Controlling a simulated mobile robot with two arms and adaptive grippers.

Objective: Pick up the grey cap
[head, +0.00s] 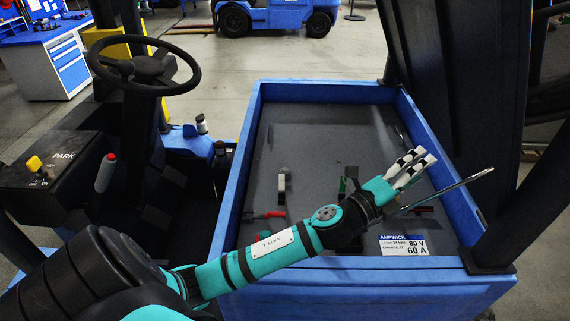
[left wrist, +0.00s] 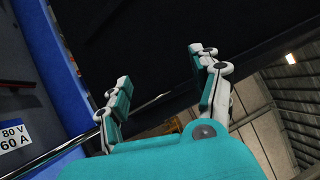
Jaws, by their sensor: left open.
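No object in view is clearly the grey cap. A small upright grey piece (head: 284,172) stands inside the blue-walled bay in the head view; I cannot tell whether it is the cap. My left gripper (head: 417,163) is open and empty above the right part of the bay, to the right of that piece. In the left wrist view, its two fingers (left wrist: 160,68) are spread apart with nothing between them, facing a dark panel. My left forearm hides part of the bay's front. My right gripper is not in view.
The bay's blue rim (head: 246,150) surrounds a dark floor. A red-handled tool (head: 268,214) lies inside. A thin metal rod (head: 460,183) runs beside my left gripper. A tall dark panel (head: 455,90) rises at the right. A steering wheel (head: 145,68) and small bottle (head: 201,124) are left.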

